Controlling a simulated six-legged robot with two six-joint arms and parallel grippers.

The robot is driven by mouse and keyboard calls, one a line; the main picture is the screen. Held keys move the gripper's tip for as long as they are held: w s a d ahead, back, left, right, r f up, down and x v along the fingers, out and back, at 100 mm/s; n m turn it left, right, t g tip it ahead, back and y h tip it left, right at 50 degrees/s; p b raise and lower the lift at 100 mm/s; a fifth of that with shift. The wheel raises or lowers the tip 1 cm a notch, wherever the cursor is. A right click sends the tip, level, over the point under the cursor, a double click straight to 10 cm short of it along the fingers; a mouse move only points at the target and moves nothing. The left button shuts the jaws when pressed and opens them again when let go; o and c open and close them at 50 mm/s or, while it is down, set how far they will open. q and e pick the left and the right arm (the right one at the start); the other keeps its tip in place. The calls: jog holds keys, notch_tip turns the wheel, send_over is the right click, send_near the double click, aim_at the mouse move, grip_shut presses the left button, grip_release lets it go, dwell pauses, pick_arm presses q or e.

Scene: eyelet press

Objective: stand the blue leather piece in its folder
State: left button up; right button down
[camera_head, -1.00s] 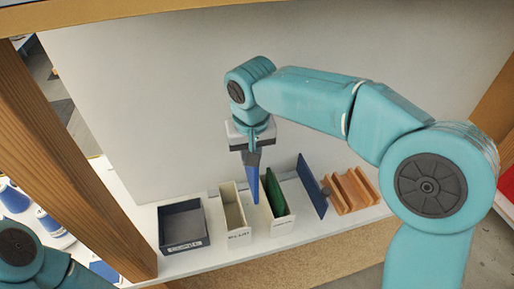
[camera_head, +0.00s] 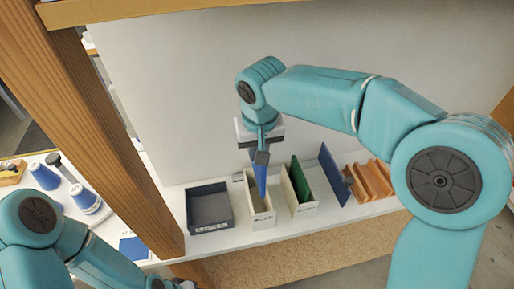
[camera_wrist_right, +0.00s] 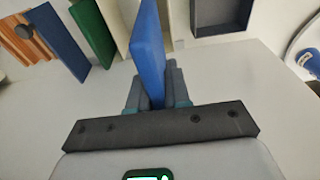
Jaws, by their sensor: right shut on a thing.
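The blue leather piece (camera_head: 260,178) hangs upright and narrow from my right gripper (camera_head: 262,158), which is shut on its upper end. In the head view its lower tip overlaps the opening of the left white folder (camera_head: 263,220), which has a label on its front. I cannot tell whether the tip is inside or above it. In the right wrist view the blue piece (camera_wrist_right: 148,55) stands between the fingers (camera_wrist_right: 155,92) and runs up out of the picture.
A dark grey tray (camera_head: 191,219) stands left of the white folder. To the right are a second white folder with a green piece (camera_head: 300,180), an upright blue panel (camera_head: 333,175) and a wooden rack (camera_head: 370,182). A thick wooden post (camera_head: 110,120) stands at the left.

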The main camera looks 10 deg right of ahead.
aim_at(257, 180)
jog(key=shift+a, duration=0.1)
notch_tip(257, 180, down, 13)
jog(key=b, duration=1)
jog(key=shift+r, duration=0.2)
dwell(0.8)
dwell(0.4)
jog(key=c, duration=1)
grip_release()
jog(key=shift+r, duration=0.15)
jog(key=r, duration=0.5)
jog(key=s+r, duration=0.1)
jog(key=r, duration=0.4)
jog(key=s+r+p, duration=0.1)
jog(key=r, duration=0.5)
jog(key=shift+s, duration=0.25)
jog(key=shift+s+f, duration=0.1)
